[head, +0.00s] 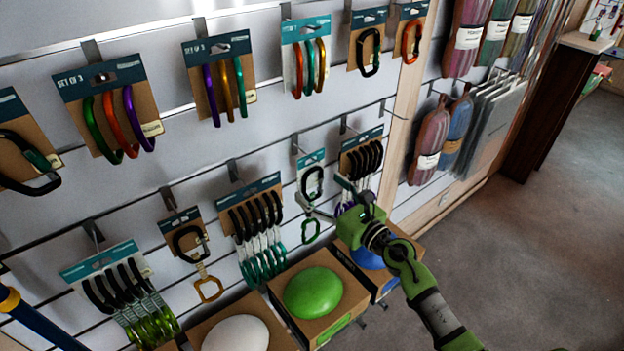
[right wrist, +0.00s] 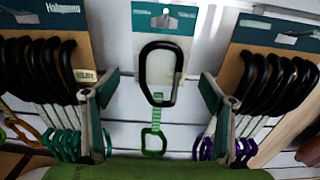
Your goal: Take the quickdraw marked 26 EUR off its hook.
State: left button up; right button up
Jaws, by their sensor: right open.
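A single quickdraw with a black upper carabiner, green sling and green lower carabiner hangs on a card (head: 311,184) from a hook in the lower row. It also shows in the middle of the right wrist view (right wrist: 158,78). My right gripper (head: 325,195) is open in front of it, with one finger to each side in the wrist view and no visible contact. Another single quickdraw (head: 188,240), black above and orange-yellow below, hangs further left. No price can be read, so I cannot tell which is marked 26 EUR. My left gripper is not in view.
Multi-packs of quickdraws hang close on both sides, left (head: 256,225) and right (head: 362,158). Carabiner sets (head: 118,115) hang in the row above. Boxes with a white (head: 236,333) and a green rounded item (head: 313,293) stand below. The floor at right is clear.

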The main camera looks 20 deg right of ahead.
aim_at(314, 183)
jog(key=shift+x, duration=2.2)
jog(key=c, duration=1.3)
